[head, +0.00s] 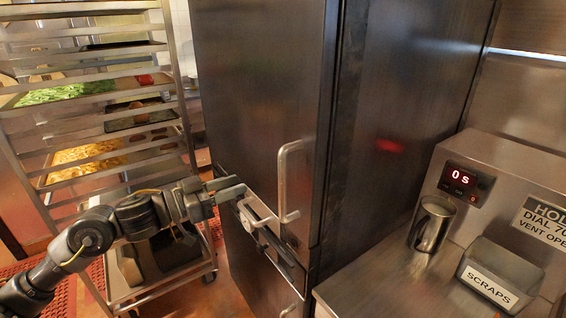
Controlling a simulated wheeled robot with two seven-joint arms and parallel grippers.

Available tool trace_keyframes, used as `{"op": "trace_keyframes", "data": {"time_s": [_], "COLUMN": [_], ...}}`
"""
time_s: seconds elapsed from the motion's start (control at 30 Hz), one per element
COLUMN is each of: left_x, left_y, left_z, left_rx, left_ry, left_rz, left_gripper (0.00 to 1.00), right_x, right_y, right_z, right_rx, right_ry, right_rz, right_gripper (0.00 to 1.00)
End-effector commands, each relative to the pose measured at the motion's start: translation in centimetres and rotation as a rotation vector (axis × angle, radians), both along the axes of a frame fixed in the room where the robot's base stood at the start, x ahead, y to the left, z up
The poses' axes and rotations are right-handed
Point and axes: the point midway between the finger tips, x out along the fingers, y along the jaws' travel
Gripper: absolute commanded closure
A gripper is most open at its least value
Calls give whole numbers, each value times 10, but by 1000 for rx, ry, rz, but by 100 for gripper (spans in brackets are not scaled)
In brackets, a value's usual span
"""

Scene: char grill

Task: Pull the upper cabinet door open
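The upper cabinet door (255,90) is a tall dark steel panel in the middle of the head view and looks closed. Its pale upright handle (283,180) is near the door's right edge, low down. My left gripper (241,189) comes in from the left, in front of the door and left of the handle. Its fingers look parted, with nothing seen between them. The gripper looks apart from the handle; whether it touches the door is unclear. My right gripper is not in view.
A tray rack (178,75) with food trays stands at the left, behind my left arm. A steel counter (370,285) at the right bears a metal pitcher (432,224), a scraps bin (503,267) and a display unit (468,178). A lower door handle (290,309) shows below.

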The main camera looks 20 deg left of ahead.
Motion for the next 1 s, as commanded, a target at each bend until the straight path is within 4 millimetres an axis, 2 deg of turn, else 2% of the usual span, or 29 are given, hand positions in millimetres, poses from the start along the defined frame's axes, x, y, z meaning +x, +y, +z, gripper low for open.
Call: {"op": "trace_keyframes", "data": {"time_s": [0.03,0.1,0.2,0.33,0.57,1.0], "left_x": [-20,-41,-60,-69,-60,-12], "left_y": [-13,-25,-35,-39,-49,-108], "left_z": [25,41,52,56,59,59], "left_rx": [22,41,58,64,58,59], "left_ry": [-22,-31,-36,-36,-37,-37], "left_rz": [-48,-96,-136,-153,-153,-152], "left_gripper": [65,65,65,65,65,65], "right_x": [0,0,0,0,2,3], "right_y": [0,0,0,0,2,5], "right_z": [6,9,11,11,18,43], "right_rx": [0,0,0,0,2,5], "right_ry": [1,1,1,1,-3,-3], "right_rz": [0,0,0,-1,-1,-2], "right_gripper": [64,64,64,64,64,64]}}
